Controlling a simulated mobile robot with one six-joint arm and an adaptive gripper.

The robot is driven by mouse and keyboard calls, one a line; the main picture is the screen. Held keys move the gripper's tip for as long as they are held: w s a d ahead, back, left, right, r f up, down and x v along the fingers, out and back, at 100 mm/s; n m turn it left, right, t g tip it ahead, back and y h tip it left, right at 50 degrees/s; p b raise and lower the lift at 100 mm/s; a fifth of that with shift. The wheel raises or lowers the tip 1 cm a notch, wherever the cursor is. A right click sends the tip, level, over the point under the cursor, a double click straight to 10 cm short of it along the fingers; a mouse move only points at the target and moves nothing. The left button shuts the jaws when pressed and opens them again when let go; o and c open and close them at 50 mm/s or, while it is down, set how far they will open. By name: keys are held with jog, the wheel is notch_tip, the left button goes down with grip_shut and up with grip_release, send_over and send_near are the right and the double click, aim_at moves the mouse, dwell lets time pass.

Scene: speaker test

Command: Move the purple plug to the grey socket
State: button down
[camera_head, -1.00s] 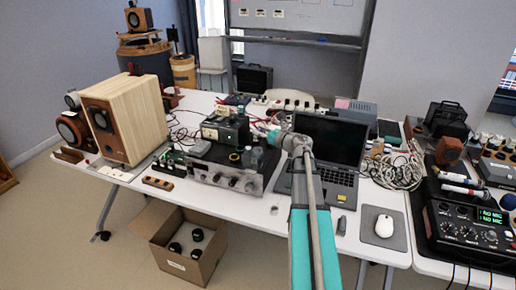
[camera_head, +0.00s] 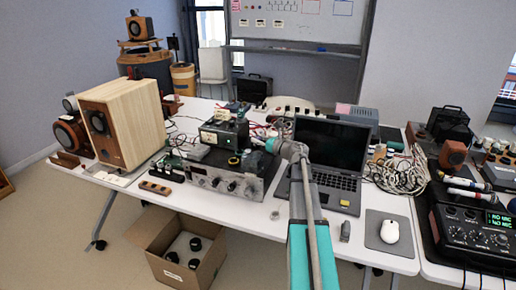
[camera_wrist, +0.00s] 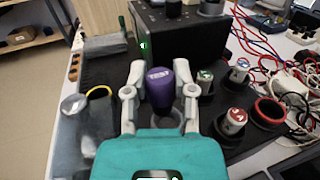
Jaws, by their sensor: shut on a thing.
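In the wrist view the purple plug (camera_wrist: 160,88) stands upright between the two pale fingers of my gripper (camera_wrist: 160,84), which is shut on it. A grey ring (camera_wrist: 168,121), which looks like the grey socket, lies on the dark surface on the near side of the plug. The plug's lower end is partly hidden, so I cannot tell its height over the surface. In the head view my gripper (camera_head: 270,146) is over the equipment left of the laptop; the plug cannot be made out there.
A yellow ring (camera_wrist: 98,92) lies to the left and a red ring (camera_wrist: 269,110) to the right. Several labelled plugs, including a red-topped one (camera_wrist: 233,121), stand right of my gripper. A black box (camera_wrist: 178,32) rises just behind. Cables crowd the right side.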

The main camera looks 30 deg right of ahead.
aim_at(259, 147)
jog(key=shift+w+d+f+b, duration=0.2)
jog(key=shift+w+f+b, duration=0.25)
jog(key=shift+f+b, duration=0.25)
jog(key=shift+s+f+b, duration=0.1)
jog(key=shift+f+b, duration=1.25)
jog(key=shift+f+b, duration=0.3)
jog(key=shift+c, duration=2.2)
grip_release()
jog(key=shift+r, duration=0.2)
jog(key=shift+r+p, duration=0.15)
jog(key=shift+p, duration=0.2)
jog(key=shift+s, duration=0.2)
jog(key=v, duration=1.1)
jog(key=shift+s, duration=0.3)
